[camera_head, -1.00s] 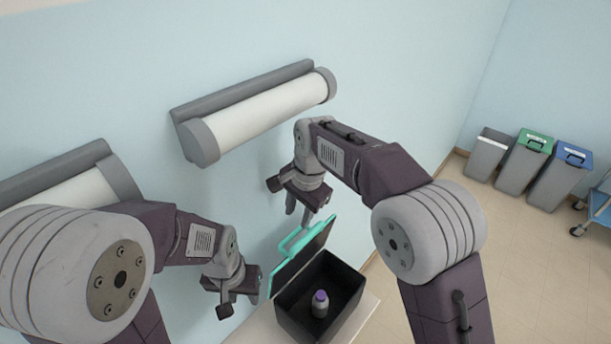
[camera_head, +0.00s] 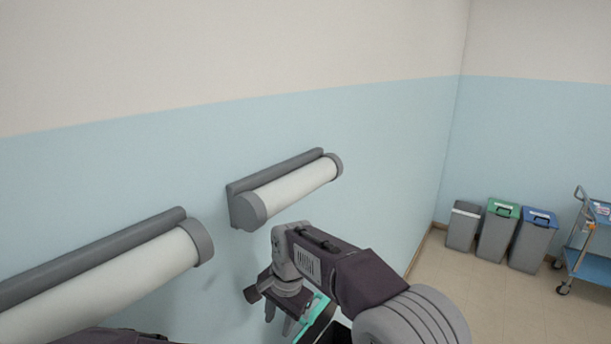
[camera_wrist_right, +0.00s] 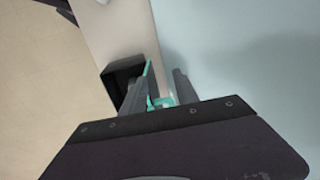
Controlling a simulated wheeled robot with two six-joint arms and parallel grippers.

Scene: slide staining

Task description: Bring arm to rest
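My right gripper (camera_head: 279,320) shows low in the head view, pointing down, with its two fingers apart and nothing between them. It is just left of the open box's teal-edged lid (camera_head: 313,316). The black box (camera_head: 338,336) is mostly cut off by the bottom edge. In the right wrist view, the black box (camera_wrist_right: 121,76) stands on a pale surface beyond the fingers, and its teal handle (camera_wrist_right: 160,102) shows close to them. My left gripper is out of view; only a dark sliver of my left arm shows at the bottom left.
Two wall-mounted rolls, one at the left (camera_head: 110,285) and one in the middle (camera_head: 290,190), jut out from the wall. A grey bin (camera_head: 463,226), a green-lidded bin (camera_head: 498,232), a blue-lidded bin (camera_head: 532,241) and a blue cart (camera_head: 592,262) stand at the right. Floor between is clear.

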